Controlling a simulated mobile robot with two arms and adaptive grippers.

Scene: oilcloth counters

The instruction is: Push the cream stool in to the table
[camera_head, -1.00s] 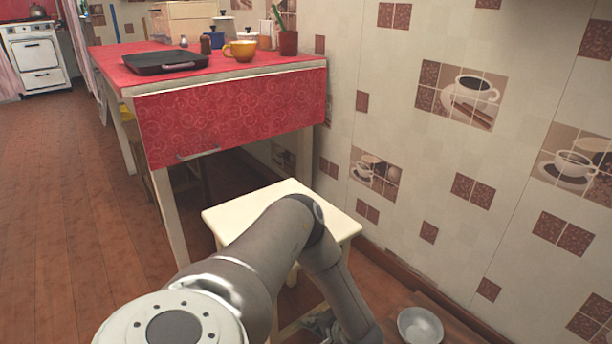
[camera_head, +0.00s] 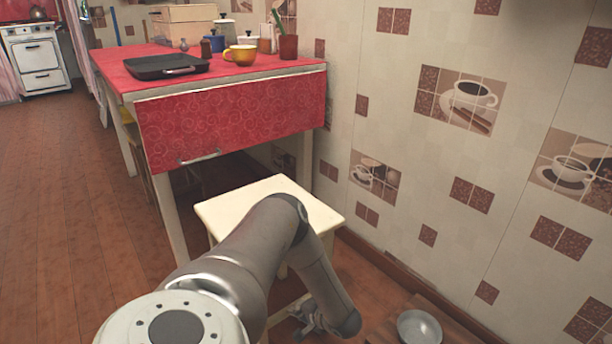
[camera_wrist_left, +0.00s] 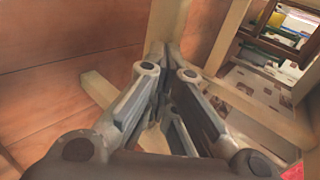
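The cream stool (camera_head: 235,208) stands upright at the near end of the red-covered table (camera_head: 240,110), close to the wall. Its far part is near the table's hanging flap. My left arm reaches over the seat and hides much of it. My left gripper (camera_head: 312,328) is low beside the stool's near legs. In the left wrist view, the gripper (camera_wrist_left: 168,62) has its fingers together, with cream stool legs and rails (camera_wrist_left: 167,20) just beyond the tips. Whether the tips touch the wood I cannot tell. My right gripper is out of view.
A metal bowl (camera_head: 420,326) sits low by the wall, right of my gripper. The tiled wall closes off the right. Wooden floor (camera_head: 75,200) is open on the left.

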